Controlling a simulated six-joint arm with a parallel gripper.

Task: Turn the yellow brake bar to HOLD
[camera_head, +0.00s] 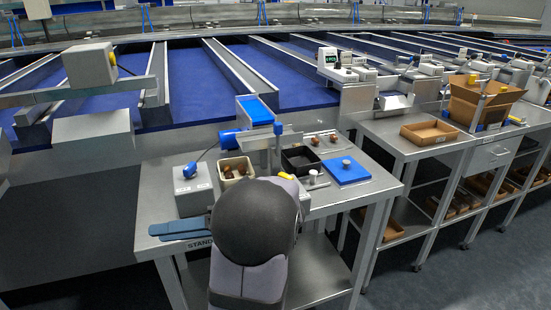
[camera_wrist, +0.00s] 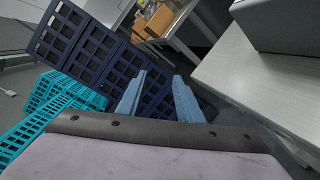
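A small yellow piece (camera_head: 286,176) shows just behind my arm on the steel stand; my arm hides most of what surrounds it. A yellow knob (camera_head: 113,57) is on a grey box at the upper left. I cannot tell which one is the brake bar, and no HOLD marking is readable. My gripper (camera_head: 153,232) has pale blue fingers pointing left over the stand's front left edge. In the wrist view the two fingers (camera_wrist: 160,77) are apart with nothing between them. Neither yellow part shows in the wrist view.
On the stand are a grey box (camera_head: 193,190) with a blue knob, a cream bin (camera_head: 236,183) holding brown items, a black tray (camera_head: 300,159) and a blue plate (camera_head: 346,171). In the wrist view, navy (camera_wrist: 85,50) and teal (camera_wrist: 62,98) crates lie below.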

